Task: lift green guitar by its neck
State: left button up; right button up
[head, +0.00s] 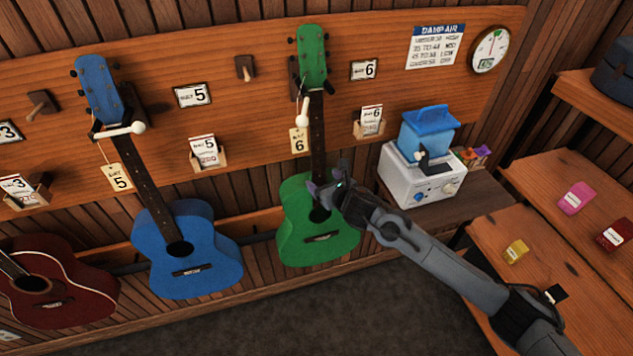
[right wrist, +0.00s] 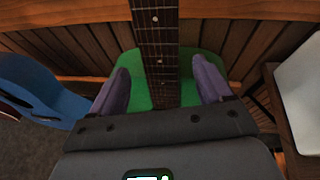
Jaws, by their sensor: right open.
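The green guitar (head: 298,222) hangs upright on the wooden wall board, its green headstock (head: 312,50) at a hanger near the top. Its dark neck (head: 317,135) runs down to the green body. My right gripper (head: 325,190) is at the lower neck, just above the sound hole. In the right wrist view the neck (right wrist: 155,45) passes between the two open purple fingers (right wrist: 160,85), with a gap on each side. The green body (right wrist: 135,70) shows behind them. My left gripper is not in view.
A blue guitar (head: 210,262) hangs to the left, and a dark red guitar (head: 75,290) farther left. A white machine with a dial (head: 405,182) stands on a shelf to the right. Tag 6 (head: 299,141) hangs beside the green guitar's neck.

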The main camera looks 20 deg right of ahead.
aim_at(320, 177)
jog(key=shift+x, duration=2.5)
jog(key=shift+r, duration=0.1)
jog(key=shift+c, duration=0.2)
grip_shut()
